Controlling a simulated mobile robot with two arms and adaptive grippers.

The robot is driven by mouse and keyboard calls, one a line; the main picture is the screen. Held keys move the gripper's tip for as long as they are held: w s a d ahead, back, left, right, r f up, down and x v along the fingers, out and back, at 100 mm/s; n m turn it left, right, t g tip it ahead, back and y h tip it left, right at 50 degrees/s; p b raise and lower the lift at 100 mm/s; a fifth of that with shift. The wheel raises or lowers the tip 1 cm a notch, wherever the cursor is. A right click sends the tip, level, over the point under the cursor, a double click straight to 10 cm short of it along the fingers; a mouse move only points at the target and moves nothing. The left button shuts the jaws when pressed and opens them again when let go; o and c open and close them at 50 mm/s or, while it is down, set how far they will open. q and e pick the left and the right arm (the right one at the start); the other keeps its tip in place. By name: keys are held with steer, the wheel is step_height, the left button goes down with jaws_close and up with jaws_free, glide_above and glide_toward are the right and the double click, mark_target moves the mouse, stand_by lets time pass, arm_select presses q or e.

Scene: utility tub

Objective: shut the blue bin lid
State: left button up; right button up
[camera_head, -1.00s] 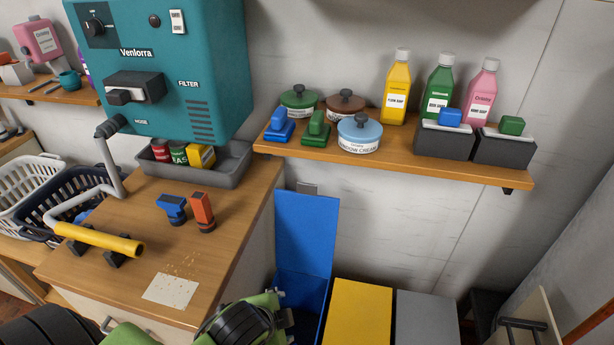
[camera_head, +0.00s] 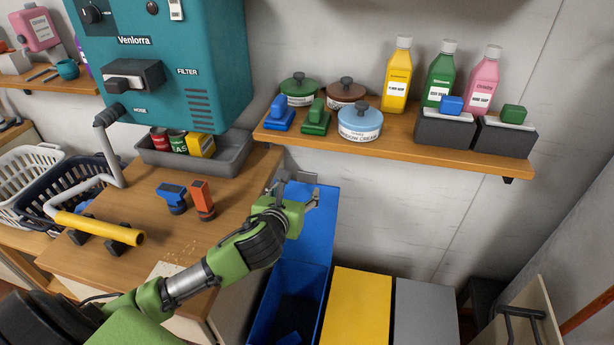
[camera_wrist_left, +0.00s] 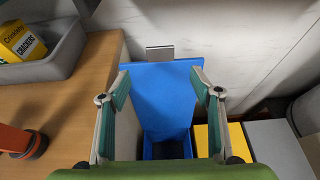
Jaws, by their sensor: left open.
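The blue bin (camera_head: 256,315) stands on the floor to the right of the wooden counter, with its inside showing. Its blue lid (camera_head: 318,240) is open, raised upright near the wall behind the bin. In the left wrist view the lid (camera_wrist_left: 160,95) shows between the fingers, with the bin's dark opening below it. My left gripper (camera_head: 296,191) is open and empty, in front of the lid's upper part in the head view. It also shows in the left wrist view (camera_wrist_left: 160,90). I cannot tell whether it touches the lid. My right gripper is not in view.
A yellow bin (camera_head: 356,310) and a grey bin (camera_head: 425,315) stand closed to the right. A wooden shelf (camera_head: 400,142) with bottles and tins hangs above. The counter (camera_head: 150,215) lies to the left, with a grey tray (camera_head: 232,170) at its back.

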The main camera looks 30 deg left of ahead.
mark_target(307, 177)
arm_select(q)
steer(key=x, duration=1.3)
steer(key=shift+w+f+p, duration=0.15)
steer(key=shift+f+p, duration=0.05)
steer(key=shift+p, duration=0.15)
steer(key=c, duration=1.7)
steer(key=shift+o, duration=0.2)
